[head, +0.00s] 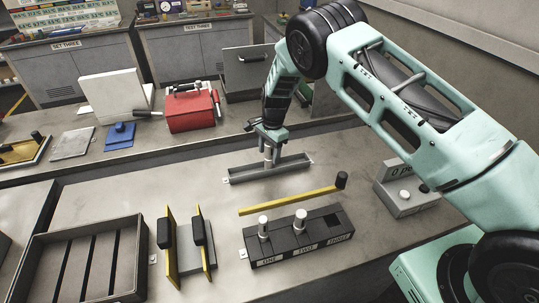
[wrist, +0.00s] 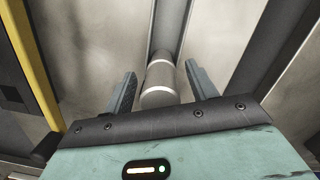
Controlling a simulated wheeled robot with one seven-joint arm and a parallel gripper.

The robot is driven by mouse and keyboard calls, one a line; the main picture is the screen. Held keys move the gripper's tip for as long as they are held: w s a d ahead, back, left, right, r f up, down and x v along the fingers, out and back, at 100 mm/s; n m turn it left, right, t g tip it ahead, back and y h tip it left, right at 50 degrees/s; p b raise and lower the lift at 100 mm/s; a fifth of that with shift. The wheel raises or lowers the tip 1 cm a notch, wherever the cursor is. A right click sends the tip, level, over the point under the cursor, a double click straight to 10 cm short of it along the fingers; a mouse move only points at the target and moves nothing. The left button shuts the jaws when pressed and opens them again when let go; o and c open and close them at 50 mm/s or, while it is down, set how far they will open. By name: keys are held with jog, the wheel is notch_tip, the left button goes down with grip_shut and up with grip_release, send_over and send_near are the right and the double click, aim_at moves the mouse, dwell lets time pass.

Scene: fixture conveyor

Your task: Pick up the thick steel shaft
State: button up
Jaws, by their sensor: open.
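A steel shaft (wrist: 160,82) with pale bands shows between the two fingers of my gripper (wrist: 161,90) in the wrist view. The fingers are open, one on each side, and a gap shows at the right finger. In the head view my gripper (head: 268,136) is above a grey channel tray (head: 292,164), and the shaft (head: 267,157) stands below it, partly hidden. Two more light shafts stand in a dark block: one in slot ONE (head: 264,227), one in slot TWO (head: 300,219). I cannot tell which shaft is thickest.
The dark block's slot THREE (head: 333,222) looks empty. A yellow bar (head: 290,202) with a black knob lies behind the block. A slatted crate (head: 88,260) and a yellow-sided fixture (head: 186,250) stand left. A grey control box (head: 405,195) stands right. A red toolbox (head: 190,108) sits behind.

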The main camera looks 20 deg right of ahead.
jog(key=shift+c, duration=0.4)
grip_shut()
jog(key=shift+r, duration=0.15)
